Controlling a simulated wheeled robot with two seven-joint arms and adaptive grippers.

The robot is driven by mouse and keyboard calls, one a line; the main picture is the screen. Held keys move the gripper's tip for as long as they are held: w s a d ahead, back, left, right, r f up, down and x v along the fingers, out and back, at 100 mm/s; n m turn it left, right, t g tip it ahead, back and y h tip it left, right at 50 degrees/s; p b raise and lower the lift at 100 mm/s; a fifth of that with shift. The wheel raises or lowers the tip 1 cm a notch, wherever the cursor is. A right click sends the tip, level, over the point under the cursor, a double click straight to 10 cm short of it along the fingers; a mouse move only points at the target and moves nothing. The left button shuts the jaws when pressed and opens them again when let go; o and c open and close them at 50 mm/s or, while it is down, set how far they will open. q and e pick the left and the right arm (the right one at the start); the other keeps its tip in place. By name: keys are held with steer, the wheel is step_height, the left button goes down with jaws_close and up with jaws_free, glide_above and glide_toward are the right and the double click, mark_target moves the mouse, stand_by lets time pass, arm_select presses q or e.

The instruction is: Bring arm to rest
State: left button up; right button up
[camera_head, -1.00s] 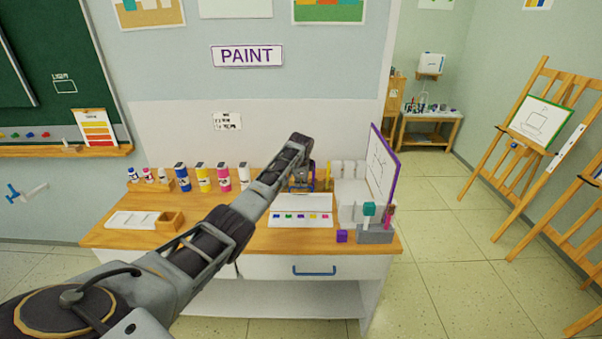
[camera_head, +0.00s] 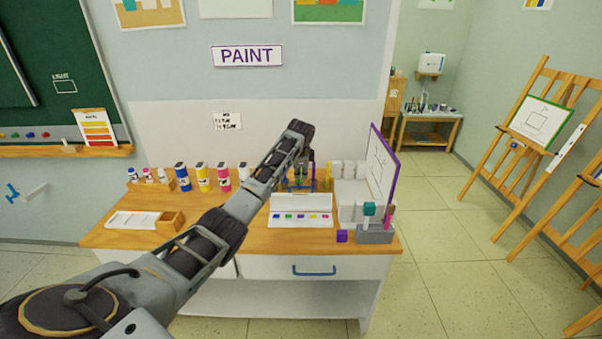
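My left arm comes in from the lower left and reaches over the wooden table (camera_head: 255,241). My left gripper (camera_head: 301,184) hangs down from the arm's end, at the back of the table behind the white paint tray (camera_head: 300,220). It is small and partly merged with the things behind it, so I cannot tell whether its fingers are open or shut. A yellow and purple thing (camera_head: 327,180) stands close to its right. My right arm and gripper do not show.
Paint bottles in blue (camera_head: 182,177), yellow (camera_head: 203,177) and pink (camera_head: 224,178) stand along the back. A board with a purple frame (camera_head: 383,168) stands upright at the right. A purple cube (camera_head: 342,236) lies near the front edge. Easels (camera_head: 530,125) stand on the right.

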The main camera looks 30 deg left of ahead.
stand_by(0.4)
arm_select(q)
steer(key=s+d+f+n+h, duration=0.1)
steer(key=s+d+f+n, duration=0.2)
steer(key=s+d+f, duration=1.4)
steer(key=s+d+r+n+h, duration=0.1)
steer(key=s+d+n, duration=0.25)
steer(key=s, duration=1.05)
steer(key=s+d+r+n+h, duration=0.1)
steer(key=s+d+n, duration=0.25)
steer(key=s, duration=1.05)
step_height(320, 180, down, 33)
steer(key=s+g, duration=0.2)
steer(key=s+a+f, duration=0.1)
steer(key=s+f, duration=0.9)
steer(key=s, duration=0.1)
steer(key=s+a+f+g, duration=0.1)
steer(key=s+a+f, duration=0.1)
steer(key=s+f, duration=0.8)
steer(key=shift+s+a+f+m+y, duration=0.2)
steer(key=shift+s+a+m+y, duration=0.1)
steer(key=shift+s, duration=0.45)
